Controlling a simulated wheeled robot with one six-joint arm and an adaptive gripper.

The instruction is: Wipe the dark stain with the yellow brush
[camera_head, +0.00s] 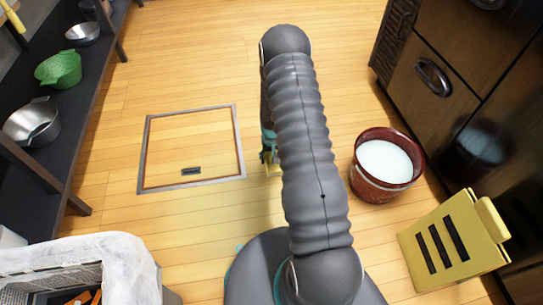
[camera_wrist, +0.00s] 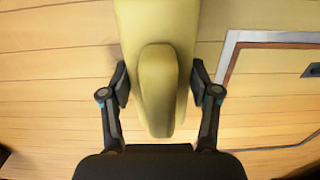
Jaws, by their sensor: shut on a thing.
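In the wrist view my gripper (camera_wrist: 159,76) is shut on a yellow thing, the yellow brush (camera_wrist: 156,105), with one finger on each side of it. Its rounded end points toward the wrist and its wider part runs off the top edge, so bristles do not show. In the head view my gripper (camera_head: 269,153) is mostly hidden behind my grey arm; a small yellow bit of the brush (camera_head: 272,169) shows below it, over the wooden floor. I see no dark stain on the floor in either view; my arm covers part of it.
A floor hatch (camera_head: 148,150) with a metal frame lies left of my gripper. A dark red bucket (camera_head: 372,188) with white contents and a yellow slotted stand (camera_head: 455,245) are at right. Dark cabinets (camera_head: 455,75) stand behind them. A shelf with bowls (camera_head: 60,70) lines the left.

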